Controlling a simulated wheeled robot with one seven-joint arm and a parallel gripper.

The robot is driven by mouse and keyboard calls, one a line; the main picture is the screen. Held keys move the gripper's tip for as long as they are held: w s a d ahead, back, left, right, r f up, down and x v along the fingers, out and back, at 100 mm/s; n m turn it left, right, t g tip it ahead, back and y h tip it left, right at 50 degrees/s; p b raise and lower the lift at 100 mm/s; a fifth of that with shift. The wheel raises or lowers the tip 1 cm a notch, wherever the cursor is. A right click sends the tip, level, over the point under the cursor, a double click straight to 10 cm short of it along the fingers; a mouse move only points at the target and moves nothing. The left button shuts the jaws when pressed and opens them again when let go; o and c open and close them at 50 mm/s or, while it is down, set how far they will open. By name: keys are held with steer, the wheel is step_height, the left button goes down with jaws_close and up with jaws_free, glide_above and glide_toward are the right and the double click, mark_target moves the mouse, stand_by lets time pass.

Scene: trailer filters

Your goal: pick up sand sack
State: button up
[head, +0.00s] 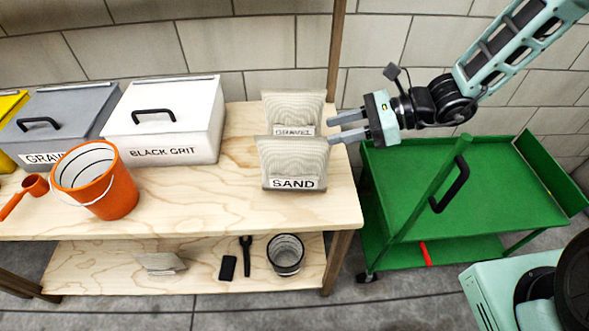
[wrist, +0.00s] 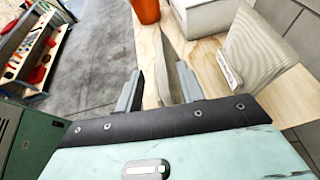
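The sand sack (head: 292,160) is a beige, ribbed bag with a SAND label, upright near the right end of the wooden bench top (head: 230,213). My gripper (head: 333,127) comes in from the right, level with the sack's upper right edge. Its two fingers are apart, with nothing clamped. In the wrist view, the sand sack (wrist: 172,45) shows as a narrow edge ahead, in line with the gap of my gripper (wrist: 158,75) and closer to the right finger. I cannot tell whether they touch.
A similar gravel sack (head: 293,104) stands just behind the sand sack; it also shows in the wrist view (wrist: 255,50). A white black grit bin (head: 165,120) and an orange bucket (head: 118,195) stand left. A green cart (head: 460,190) with a bare top stands right.

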mark_target(297, 137)
steer(key=shift+w+p+x, duration=0.15)
steer(key=shift+p+x, duration=0.2)
steer(key=shift+x, duration=1.6)
steer(key=shift+w+p+x, duration=0.2)
steer(key=shift+p+x, duration=0.15)
steer(key=shift+x, duration=1.55)
jaws_close()
steer(key=shift+r, duration=0.1)
